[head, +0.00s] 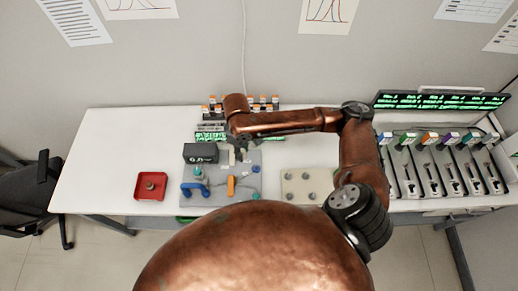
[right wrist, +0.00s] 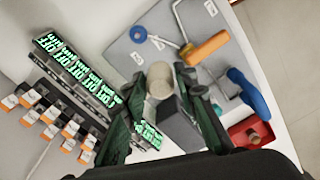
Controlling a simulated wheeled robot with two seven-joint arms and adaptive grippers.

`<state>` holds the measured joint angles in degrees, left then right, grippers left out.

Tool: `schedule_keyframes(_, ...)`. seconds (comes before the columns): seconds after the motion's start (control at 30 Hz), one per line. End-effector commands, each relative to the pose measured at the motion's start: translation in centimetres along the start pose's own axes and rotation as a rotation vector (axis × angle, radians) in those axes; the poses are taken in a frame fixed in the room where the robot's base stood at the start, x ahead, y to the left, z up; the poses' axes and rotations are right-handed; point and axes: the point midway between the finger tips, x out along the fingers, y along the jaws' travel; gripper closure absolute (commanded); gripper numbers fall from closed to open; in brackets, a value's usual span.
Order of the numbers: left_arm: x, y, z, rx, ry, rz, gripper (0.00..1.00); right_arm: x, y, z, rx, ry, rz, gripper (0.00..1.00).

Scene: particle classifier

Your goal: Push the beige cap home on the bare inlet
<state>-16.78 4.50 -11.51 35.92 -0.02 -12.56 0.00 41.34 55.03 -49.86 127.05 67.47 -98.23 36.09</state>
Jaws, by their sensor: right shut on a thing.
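My right gripper (head: 238,152) is over the back of the grey mat (head: 222,201). In the right wrist view its two green-grey fingers (right wrist: 161,80) are shut on the round beige cap (right wrist: 160,82). My left gripper is not in view.
A dark box (head: 200,153), a blue handle (head: 194,189) and an orange handle (head: 231,186) are on the mat. A red tray (head: 139,193) stands left, a pale tray (head: 297,190) right. Orange-capped vials (right wrist: 48,120) stand behind.

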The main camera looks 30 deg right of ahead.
Motion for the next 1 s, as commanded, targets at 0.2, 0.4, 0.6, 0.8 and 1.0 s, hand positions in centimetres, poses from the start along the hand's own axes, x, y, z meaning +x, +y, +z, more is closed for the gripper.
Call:
schedule_keyframes(0.2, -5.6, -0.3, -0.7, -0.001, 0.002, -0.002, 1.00, 1.2, 1.7, 0.6, -0.417, -0.007, -0.005, 0.94)
schedule_keyframes(0.4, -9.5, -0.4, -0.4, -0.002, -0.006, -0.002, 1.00, 3.3, 3.1, 2.0, -0.799, -0.006, -0.006, 0.94)
schedule_keyframes(0.6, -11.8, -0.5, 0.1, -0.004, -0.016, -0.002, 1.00, 5.1, 3.8, 3.5, -1.077, -0.004, -0.004, 0.94)
schedule_keyframes(0.8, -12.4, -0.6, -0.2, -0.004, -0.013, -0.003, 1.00, 5.9, 4.0, 4.0, -1.190, -0.002, -0.002, 0.94)
schedule_keyframes(1.0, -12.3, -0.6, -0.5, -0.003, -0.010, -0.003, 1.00, 6.1, 4.0, 4.0, -1.198, -0.002, -0.001, 0.94)
